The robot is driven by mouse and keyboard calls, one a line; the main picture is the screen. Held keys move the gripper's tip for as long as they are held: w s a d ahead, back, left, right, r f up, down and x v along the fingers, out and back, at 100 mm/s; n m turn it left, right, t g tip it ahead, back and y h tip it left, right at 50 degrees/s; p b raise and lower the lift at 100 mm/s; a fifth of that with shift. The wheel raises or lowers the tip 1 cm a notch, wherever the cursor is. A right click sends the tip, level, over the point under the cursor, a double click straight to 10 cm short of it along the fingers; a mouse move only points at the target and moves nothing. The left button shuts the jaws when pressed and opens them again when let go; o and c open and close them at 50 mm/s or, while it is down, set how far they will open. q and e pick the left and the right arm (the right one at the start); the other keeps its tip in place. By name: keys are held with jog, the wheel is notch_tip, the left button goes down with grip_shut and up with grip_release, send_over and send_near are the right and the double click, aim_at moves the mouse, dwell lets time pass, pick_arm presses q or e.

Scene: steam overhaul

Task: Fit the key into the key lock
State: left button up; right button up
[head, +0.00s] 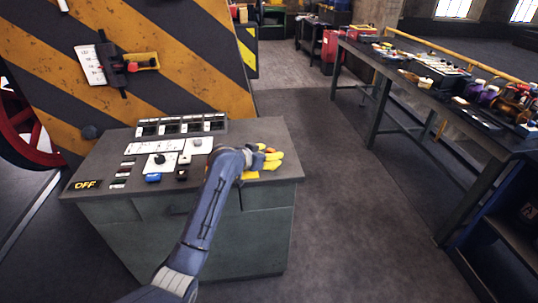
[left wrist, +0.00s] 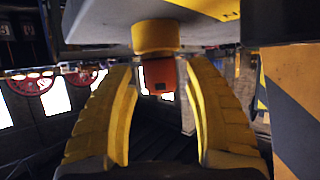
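My left gripper (head: 268,160) is at the right end of the grey console, fingers yellow. In the left wrist view its two fingers (left wrist: 163,75) are open, one on each side of an orange-red block (left wrist: 157,76). The block joins a yellow round collar (left wrist: 155,37) against the console's surface, which appears inverted in that view. A gap shows beside the block, so it is not gripped. I cannot tell for certain which of these parts is the key and which the key lock. My right gripper is not in view.
The console (head: 110,163) carries switches, knobs and an OFF label (head: 86,184). A striped yellow-black panel (head: 190,50) stands behind it. A long workbench (head: 440,92) with tools and bottles runs along the right. The floor (head: 340,210) between is clear.

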pick_arm(q)
jog(key=shift+r, duration=0.3)
jog(key=shift+s+a+r, duration=0.15)
jog(key=v, duration=1.1)
jog(key=shift+s, duration=0.2)
jog(key=shift+a, duration=0.1)
